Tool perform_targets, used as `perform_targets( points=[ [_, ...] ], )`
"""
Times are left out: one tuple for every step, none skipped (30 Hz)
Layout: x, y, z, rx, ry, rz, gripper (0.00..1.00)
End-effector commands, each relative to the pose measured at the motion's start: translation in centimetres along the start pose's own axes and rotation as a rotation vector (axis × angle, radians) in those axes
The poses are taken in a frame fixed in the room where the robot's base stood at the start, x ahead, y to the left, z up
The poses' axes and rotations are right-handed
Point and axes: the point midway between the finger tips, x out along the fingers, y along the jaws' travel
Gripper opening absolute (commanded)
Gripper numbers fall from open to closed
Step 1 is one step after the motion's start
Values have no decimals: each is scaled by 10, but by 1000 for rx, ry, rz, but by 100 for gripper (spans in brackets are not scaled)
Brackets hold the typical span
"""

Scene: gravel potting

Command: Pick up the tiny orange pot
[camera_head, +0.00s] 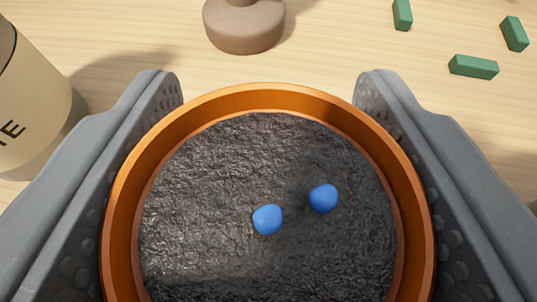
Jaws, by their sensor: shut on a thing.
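The orange pot (268,97) fills the lower middle of the camera_head view, seen from above. It is filled with dark, rough soil (220,170), and two blue pebbles lie on the soil, one near the middle (267,219) and one a little right of it (323,198). My gripper (268,100) is shut on the pot, with one grey finger along each side of its rim. The pot's near edge is cut off by the bottom of the picture. Its base is hidden, so I cannot tell whether it touches the table.
A brown, round-based object (243,27) stands beyond the pot on the light wooden table (330,60). A cream container with dark lettering (30,100) stands at the left. Three green blocks (473,67) lie at the upper right. Clear table lies between them.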

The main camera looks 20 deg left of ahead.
Motion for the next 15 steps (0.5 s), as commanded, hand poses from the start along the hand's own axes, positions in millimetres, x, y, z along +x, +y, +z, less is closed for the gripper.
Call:
perform_targets(
  points=[
    [0, 0, -1, 0, 0, 0, 27],
    [-1, 0, -2, 0, 0, 0, 27],
    [-1, 0, -4, 0, 0, 0, 27],
    [-2, 0, -5, 0, 0, 0, 27],
    [-3, 0, -7, 0, 1, 0, 27],
    [-4, 0, -10, 0, 1, 0, 27],
    [-5, 0, -12, 0, 1, 0, 27],
    [-6, 0, -15, 0, 1, 0, 27],
    [-8, 0, -19, 0, 1, 0, 27],
    [-9, 0, -22, 0, 2, 0, 27],
    [-10, 0, -25, 0, 2, 0, 27],
    [-12, 0, -29, 0, 2, 0, 27],
    [-13, 0, -32, 0, 3, -1, 27],
    [-14, 0, -35, 0, 3, -1, 27],
    [-17, 0, -34, 0, 2, 0, 27]
  ],
)
